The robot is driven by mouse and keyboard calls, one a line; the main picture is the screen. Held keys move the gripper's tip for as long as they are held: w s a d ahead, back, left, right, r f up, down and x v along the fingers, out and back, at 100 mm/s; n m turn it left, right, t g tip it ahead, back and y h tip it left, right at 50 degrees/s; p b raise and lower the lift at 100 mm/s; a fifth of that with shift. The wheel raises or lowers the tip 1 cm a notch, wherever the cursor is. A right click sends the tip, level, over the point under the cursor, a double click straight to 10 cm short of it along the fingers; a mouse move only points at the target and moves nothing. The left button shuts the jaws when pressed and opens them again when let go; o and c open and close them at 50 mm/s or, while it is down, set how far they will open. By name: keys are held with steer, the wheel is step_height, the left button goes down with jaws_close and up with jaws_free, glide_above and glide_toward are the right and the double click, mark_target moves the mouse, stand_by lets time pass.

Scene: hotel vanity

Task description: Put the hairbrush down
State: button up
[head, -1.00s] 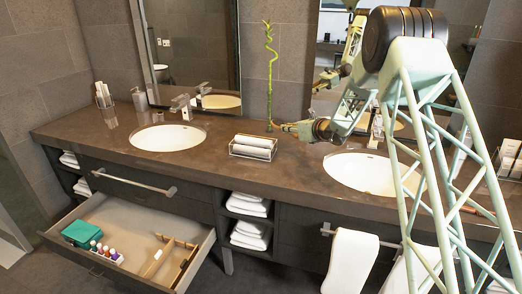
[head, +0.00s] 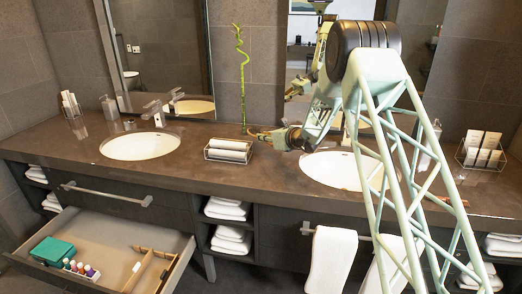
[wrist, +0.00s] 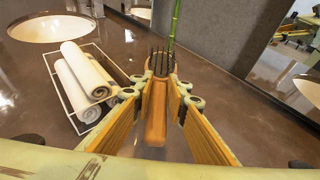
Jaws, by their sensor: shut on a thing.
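The hairbrush (wrist: 156,112) has a wooden handle and dark bristles at its far end. It lies lengthwise between the fingers of my gripper (wrist: 158,100) in the wrist view, bristle end pointing away from me. My gripper is shut on the handle. In the head view my gripper (head: 277,136) is low over the counter (head: 270,178), between the two sinks and just right of the towel rack. Whether the brush touches the counter cannot be told.
A wire rack (head: 229,152) of rolled towels stands close left of my gripper. A bamboo stalk (head: 241,80) rises just beyond the brush. Sinks lie left (head: 140,146) and right (head: 340,170). A drawer (head: 110,228) with a teal box (head: 52,251) and small bottles is open below.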

mark_target(264, 153)
steer(key=shift+f, duration=1.25)
steer(key=shift+f, duration=0.1)
steer(key=shift+f+b, duration=0.5)
steer(key=shift+f, duration=1.25)
steer(key=shift+f, duration=0.15)
steer(key=o, duration=0.8)
steer(key=shift+o, duration=0.2)
steer(key=shift+r+p+v, duration=0.1)
steer(key=shift+p+v, duration=0.25)
steer(key=shift+v, duration=2.7)
steer(key=shift+r+p+v, duration=0.15)
steer(key=shift+p+v, duration=0.2)
steer(key=shift+v, duration=2.65)
steer(key=shift+w, duration=0.1)
